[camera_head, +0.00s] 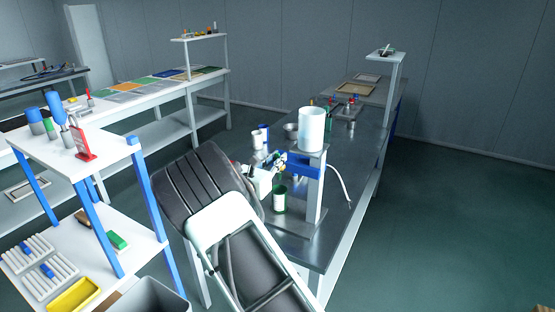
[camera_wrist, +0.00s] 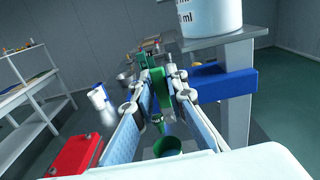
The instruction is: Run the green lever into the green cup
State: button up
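The green lever (camera_wrist: 158,88) hangs below the white tank (camera_wrist: 211,16) in the wrist view, between the fingers of my gripper (camera_wrist: 158,80). The fingers lie close on both sides of it; whether they press on it I cannot tell. The green cup (camera_wrist: 167,147) stands below the lever, its open rim facing up. In the head view the green cup (camera_head: 279,199) has a pale label and stands beside the stand's post, below my gripper (camera_head: 275,168). The lever is too small to make out clearly in the head view.
The tank (camera_head: 311,128) sits on a grey stand with a blue bracket (camera_head: 304,168) on the metal bench (camera_head: 300,237). White cups (camera_head: 258,139) stand behind my gripper. A white shelf unit (camera_head: 60,155) stands left.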

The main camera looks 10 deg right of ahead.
jog(key=o, duration=0.3)
jog(key=shift+o, duration=0.2)
jog(key=shift+a, duration=0.1)
jog(key=v, duration=1.2)
